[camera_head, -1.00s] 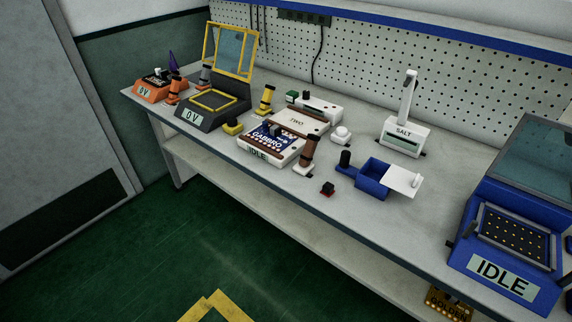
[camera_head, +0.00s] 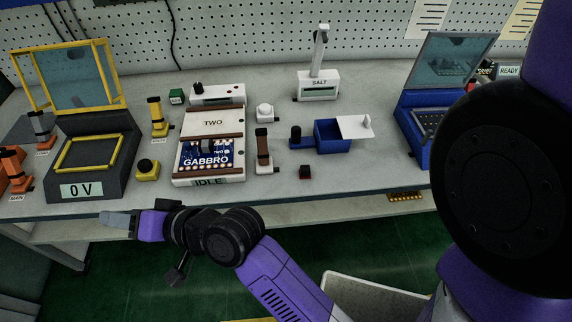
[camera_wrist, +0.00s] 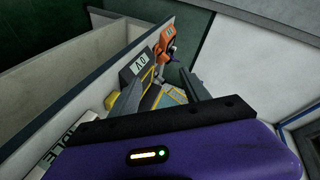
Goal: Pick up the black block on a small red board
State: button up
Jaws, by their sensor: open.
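The black block (camera_head: 305,169) sits on a small red board (camera_head: 305,177) near the front of the bench in the head view, in front of the blue box. My gripper (camera_head: 108,218) is at the left of the head view, low by the bench's front edge, well to the left of the block and pointing left. In the wrist view the gripper fingers (camera_wrist: 165,95) are spread apart with nothing between them. The block does not show in the wrist view.
A blue box (camera_head: 335,142) with a white lid stands behind the block. A brown-handled lever (camera_head: 263,150) stands to its left, beside the GABBRO machine (camera_head: 209,181). The dark 0 V station (camera_head: 88,175) is near my gripper. Bench room right of the block is clear.

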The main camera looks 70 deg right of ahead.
jog(key=w+d+r+g+p, duration=0.1)
jog(key=w+d+r, duration=0.25)
jog(key=d, duration=0.25)
jog(key=m+g+p, duration=0.2)
jog(key=g+p, duration=0.3)
jog(key=g, duration=0.9)
send_over(305, 168)
jog(key=shift+h, duration=0.4)
jog(key=f, duration=1.1)
jog(key=shift+w+a+f, duration=0.15)
jog(key=shift+a, duration=0.05)
jog(key=shift+f, duration=0.3)
jog(key=shift+s+d+f+p, duration=0.15)
jog(key=shift+f+p, duration=0.2)
jog(key=shift+f, duration=1.4)
jog(key=shift+s+d+f+p, duration=0.1)
jog(key=shift+f+p, duration=0.2)
jog(key=shift+f, duration=1.45)
grip_shut()
